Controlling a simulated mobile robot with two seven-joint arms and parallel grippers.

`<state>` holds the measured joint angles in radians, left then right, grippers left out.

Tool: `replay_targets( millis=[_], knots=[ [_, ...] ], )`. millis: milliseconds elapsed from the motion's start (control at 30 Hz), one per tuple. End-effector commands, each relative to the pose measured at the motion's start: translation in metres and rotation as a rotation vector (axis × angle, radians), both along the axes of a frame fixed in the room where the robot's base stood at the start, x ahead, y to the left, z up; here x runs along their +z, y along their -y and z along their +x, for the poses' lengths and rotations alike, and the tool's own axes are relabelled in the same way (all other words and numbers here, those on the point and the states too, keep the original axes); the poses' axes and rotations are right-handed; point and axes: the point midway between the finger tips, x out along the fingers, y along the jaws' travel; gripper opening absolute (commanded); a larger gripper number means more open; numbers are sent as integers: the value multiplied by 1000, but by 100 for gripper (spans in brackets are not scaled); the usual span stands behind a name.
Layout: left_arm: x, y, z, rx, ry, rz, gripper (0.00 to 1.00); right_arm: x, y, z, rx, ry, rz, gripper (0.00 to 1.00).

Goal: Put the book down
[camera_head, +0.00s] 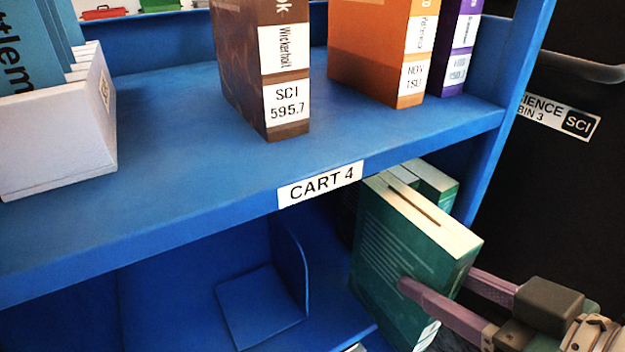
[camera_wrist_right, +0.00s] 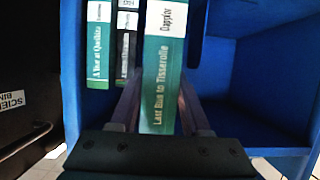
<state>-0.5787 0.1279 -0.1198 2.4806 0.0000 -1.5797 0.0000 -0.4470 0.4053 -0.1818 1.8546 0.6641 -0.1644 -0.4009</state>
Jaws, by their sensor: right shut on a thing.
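A green book (camera_head: 400,262) with a pale page block is held upright and somewhat tilted at the lower shelf of the blue cart, below the "CART 4" label (camera_head: 320,185). My right gripper (camera_head: 432,284) is shut on this book, one finger across its cover and the other partly hidden behind it. In the right wrist view the book's spine (camera_wrist_right: 164,60) reads "Last Bus to Tisserolle" and stands between the two fingers. Whether its bottom edge touches the shelf is hidden. My left gripper is not in view.
Behind the held book stand other green books (camera_head: 438,185); the wrist view shows a teal one (camera_wrist_right: 98,40) and a dark one (camera_wrist_right: 126,45) to its left. A blue bookend (camera_head: 262,308) stands on the lower shelf. The upper shelf (camera_head: 180,150) holds upright books and a white box (camera_head: 60,150).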

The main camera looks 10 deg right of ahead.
Motion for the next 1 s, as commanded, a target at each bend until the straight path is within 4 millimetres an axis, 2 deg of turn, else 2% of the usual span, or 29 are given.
replay_targets(
  millis=[33,200,400,600,833,1000],
  knots=[
    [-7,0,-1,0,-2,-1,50,1,-6,18,-5,14,6,0],
    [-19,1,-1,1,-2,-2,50,0,-22,64,-4,13,6,0],
    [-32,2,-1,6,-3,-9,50,0,-38,106,-3,8,4,0],
    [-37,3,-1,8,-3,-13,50,-1,-43,120,-1,5,1,0],
    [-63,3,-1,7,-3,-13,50,-35,-42,119,-2,3,1,0],
    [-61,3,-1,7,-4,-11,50,-34,-42,119,-3,4,0,0]
  ],
)
